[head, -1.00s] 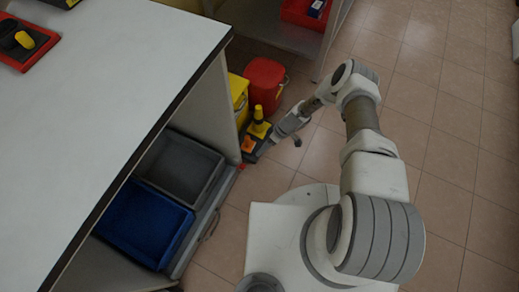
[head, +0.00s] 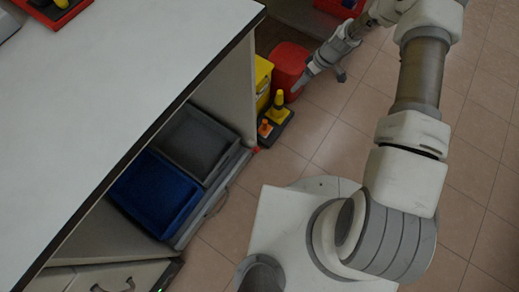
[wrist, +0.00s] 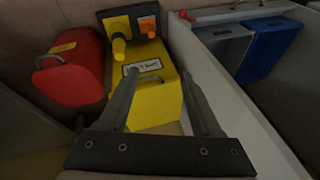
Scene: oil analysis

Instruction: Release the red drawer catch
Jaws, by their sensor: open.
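The red drawer catch (head: 257,149) is a small red piece at the far front corner of a low grey drawer (head: 222,184), beside the cabinet's side panel. In the wrist view, a small red piece (wrist: 187,15) shows past the panel's top end, ahead of the fingers. The drawer holds a grey bin (head: 196,142) and a blue bin (head: 155,194). My gripper (head: 296,88) is above the floor by the red and yellow containers, apart from the catch. In the wrist view its fingers (wrist: 160,85) are spread and empty, over the yellow container.
A yellow labelled container (head: 263,82) and a red container (head: 290,68) stand past the cabinet panel (head: 235,92). A dark base with yellow and orange knobs (head: 275,125) sits on the floor near the catch. The white worktop (head: 120,80) overhangs the drawer. Floor tiles at right are clear.

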